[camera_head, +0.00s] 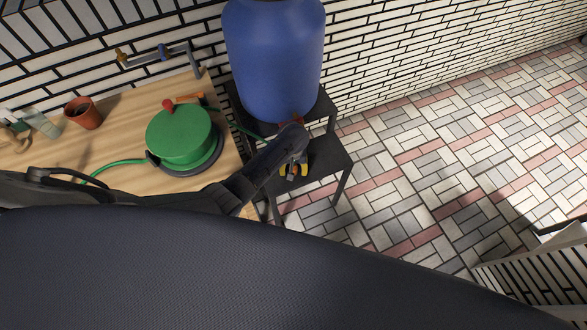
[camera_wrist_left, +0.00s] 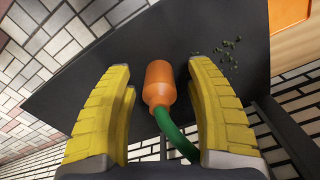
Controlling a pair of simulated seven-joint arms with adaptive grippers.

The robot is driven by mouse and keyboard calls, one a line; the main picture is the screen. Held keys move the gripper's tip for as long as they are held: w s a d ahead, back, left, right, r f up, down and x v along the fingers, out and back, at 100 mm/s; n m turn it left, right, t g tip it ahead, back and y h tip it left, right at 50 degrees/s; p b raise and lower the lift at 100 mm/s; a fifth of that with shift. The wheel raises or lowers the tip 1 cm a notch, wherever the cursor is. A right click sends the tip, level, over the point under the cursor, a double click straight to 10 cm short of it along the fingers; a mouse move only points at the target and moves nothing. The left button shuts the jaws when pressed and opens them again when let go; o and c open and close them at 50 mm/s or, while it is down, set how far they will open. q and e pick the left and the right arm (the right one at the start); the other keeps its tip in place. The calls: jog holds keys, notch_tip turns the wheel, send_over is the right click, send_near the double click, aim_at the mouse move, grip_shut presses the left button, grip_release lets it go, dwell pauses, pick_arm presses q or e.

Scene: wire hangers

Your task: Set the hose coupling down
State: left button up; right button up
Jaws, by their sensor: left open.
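The hose coupling (camera_wrist_left: 159,82) is an orange cylinder with a green hose (camera_wrist_left: 175,132) running from its near end. In the left wrist view it lies between my left gripper's yellow fingers, with a gap on each side. Behind it is the dark top of a small black table (camera_head: 325,163). My left gripper (camera_head: 295,169) is open over this table in the head view, where the arm and fingers largely hide the coupling. Whether the coupling rests flat on the top is hard to tell. My right gripper is not in view.
A blue barrel (camera_head: 273,55) stands on a dark stand just behind. A wooden bench (camera_head: 110,110) at left holds a green hose reel (camera_head: 180,134) and a terracotta pot (camera_head: 84,113). Small dark specks (camera_wrist_left: 228,48) lie on the dark surface. Tiled floor (camera_head: 430,170) at right is open.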

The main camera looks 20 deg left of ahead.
pick_arm(q)
jog(key=shift+c, duration=0.2)
grip_shut()
dwell(0.3)
jog(key=shift+r, duration=0.1)
